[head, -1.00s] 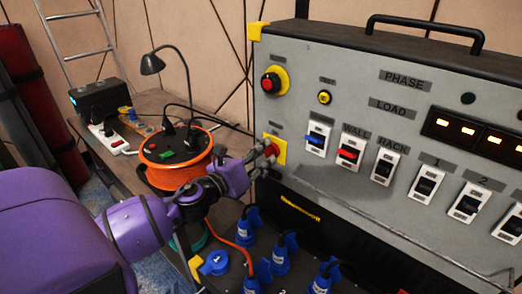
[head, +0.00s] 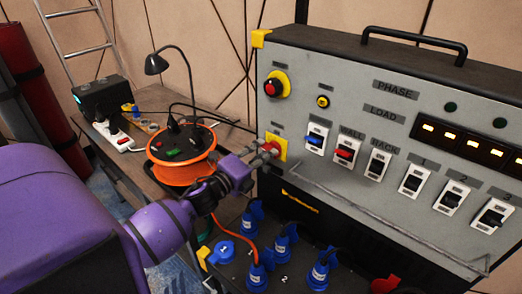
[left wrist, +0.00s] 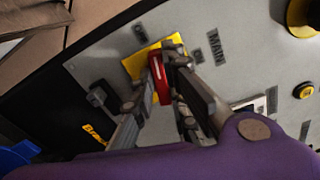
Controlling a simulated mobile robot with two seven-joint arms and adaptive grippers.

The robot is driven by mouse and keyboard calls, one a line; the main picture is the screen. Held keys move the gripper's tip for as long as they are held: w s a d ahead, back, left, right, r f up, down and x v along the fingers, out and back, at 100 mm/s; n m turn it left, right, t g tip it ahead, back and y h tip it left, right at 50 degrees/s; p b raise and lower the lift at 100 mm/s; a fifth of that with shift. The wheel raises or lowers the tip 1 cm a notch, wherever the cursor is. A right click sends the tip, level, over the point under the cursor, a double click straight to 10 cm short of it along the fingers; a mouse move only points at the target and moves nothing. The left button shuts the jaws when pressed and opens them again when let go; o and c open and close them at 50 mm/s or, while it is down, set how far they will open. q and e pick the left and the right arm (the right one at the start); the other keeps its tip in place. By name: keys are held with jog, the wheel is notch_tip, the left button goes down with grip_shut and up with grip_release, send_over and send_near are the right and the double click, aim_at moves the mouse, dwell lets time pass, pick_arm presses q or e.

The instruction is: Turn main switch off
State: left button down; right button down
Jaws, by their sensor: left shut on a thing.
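The main switch is a red handle (head: 272,147) on a yellow plate (head: 283,151), at the lower left of the grey panel's front. In the left wrist view the red handle (left wrist: 160,84) lies between my fingers, on the yellow plate (left wrist: 139,62), with the label MAIN beside it. My left gripper (head: 263,152) reaches it from the left and is shut on the handle; it also shows in the left wrist view (left wrist: 160,76). The fingers hide part of the handle. My right gripper is in no view.
The panel (head: 340,90) also carries a red button on yellow (head: 272,87), a blue switch (head: 315,139), a red switch (head: 345,151) and several black ones. Blue plugs (head: 286,247) stand below it. An orange cable reel (head: 180,172) sits left of my gripper.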

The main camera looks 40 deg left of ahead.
pick_arm(q)
jog(key=shift+n+p, duration=0.3)
jog(key=shift+n, duration=0.6)
jog(key=shift+f+n, duration=0.1)
jog(key=shift+n, duration=0.2)
jog(key=shift+f+n, duration=0.1)
jog(key=shift+n, duration=0.2)
jog(key=c, duration=1.7)
grip_release()
jog(key=shift+c, duration=0.2)
